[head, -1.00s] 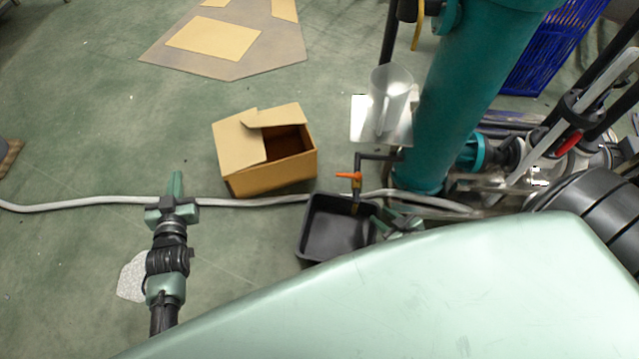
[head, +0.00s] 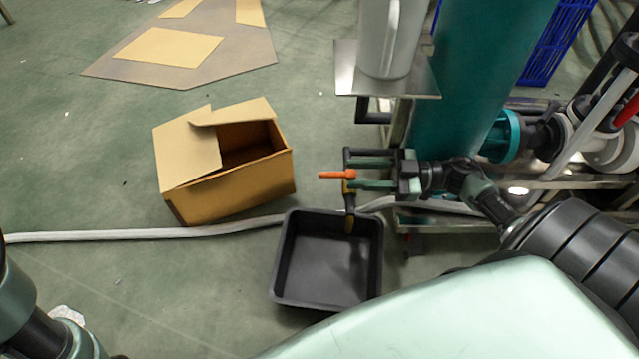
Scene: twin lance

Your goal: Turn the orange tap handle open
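The orange tap handle (head: 337,175) points left from the tap, level in the picture. The tap's spout (head: 349,222) hangs down over the black tray (head: 292,292). My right gripper (head: 350,174) comes in from the right with its two green fingers apart, one above the other. Its fingertips lie beside the tap body at the right end of the handle. I cannot tell whether they touch it. My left arm shows only in the lower left corner; its gripper is out of view.
An open cardboard box (head: 230,190) lies left of the tray. A grey hose (head: 130,236) crosses the floor. A teal column (head: 470,90) stands behind the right gripper.

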